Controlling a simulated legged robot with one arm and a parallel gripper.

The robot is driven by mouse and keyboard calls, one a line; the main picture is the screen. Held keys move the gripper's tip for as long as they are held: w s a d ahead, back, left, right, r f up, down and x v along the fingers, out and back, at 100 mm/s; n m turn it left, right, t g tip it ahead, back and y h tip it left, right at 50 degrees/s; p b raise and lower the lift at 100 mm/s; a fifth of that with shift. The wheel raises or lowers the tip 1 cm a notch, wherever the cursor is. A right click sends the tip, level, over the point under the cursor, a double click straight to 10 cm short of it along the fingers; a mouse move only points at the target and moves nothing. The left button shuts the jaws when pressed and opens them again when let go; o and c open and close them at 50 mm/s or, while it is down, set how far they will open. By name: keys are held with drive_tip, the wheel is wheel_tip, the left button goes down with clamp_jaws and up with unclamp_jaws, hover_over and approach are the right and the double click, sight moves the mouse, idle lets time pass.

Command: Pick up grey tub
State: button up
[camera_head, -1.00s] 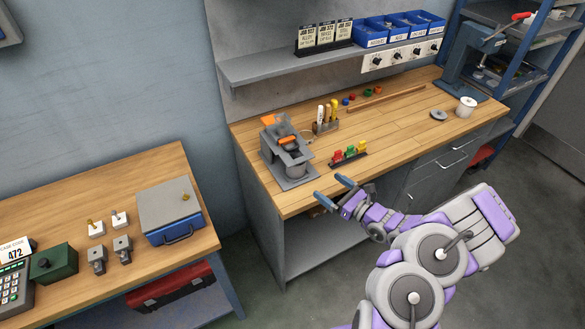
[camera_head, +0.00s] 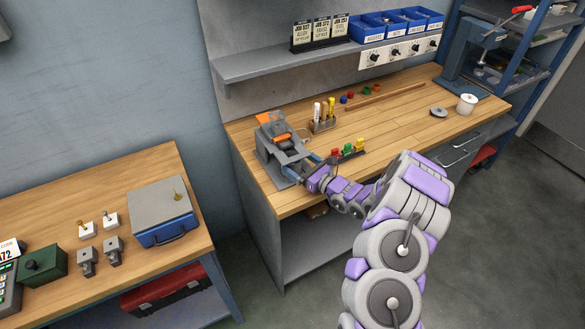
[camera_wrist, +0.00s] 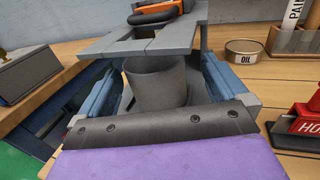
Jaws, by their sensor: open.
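The grey tub (camera_wrist: 155,85) shows in the wrist view, upright beneath the overhanging grey plate of a grey fixture (camera_wrist: 150,40). My gripper (camera_wrist: 158,85) is open, with one blue finger on each side of the tub; I cannot tell whether either finger touches it. In the head view my gripper (camera_head: 305,165) reaches to the front of the grey fixture (camera_head: 270,138) on the wooden bench. The tub is hidden there behind my gripper and the fixture.
An oil tin (camera_wrist: 245,52) and a red block (camera_wrist: 300,122) stand to the right in the wrist view. A pen holder (camera_head: 323,125) stands behind, and small coloured pieces (camera_head: 348,150) sit right of my gripper. The bench's middle (camera_head: 400,120) is clear.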

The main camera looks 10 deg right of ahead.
drive_tip(key=shift+x, duration=0.9)
drive_tip(key=shift+a+r, duration=0.1)
drive_tip(key=shift+a, duration=0.55)
drive_tip(key=shift+d, duration=0.4)
drive_tip(key=c, duration=0.8)
drive_tip(key=shift+a, duration=0.15)
drive_tip(key=shift+c, duration=1)
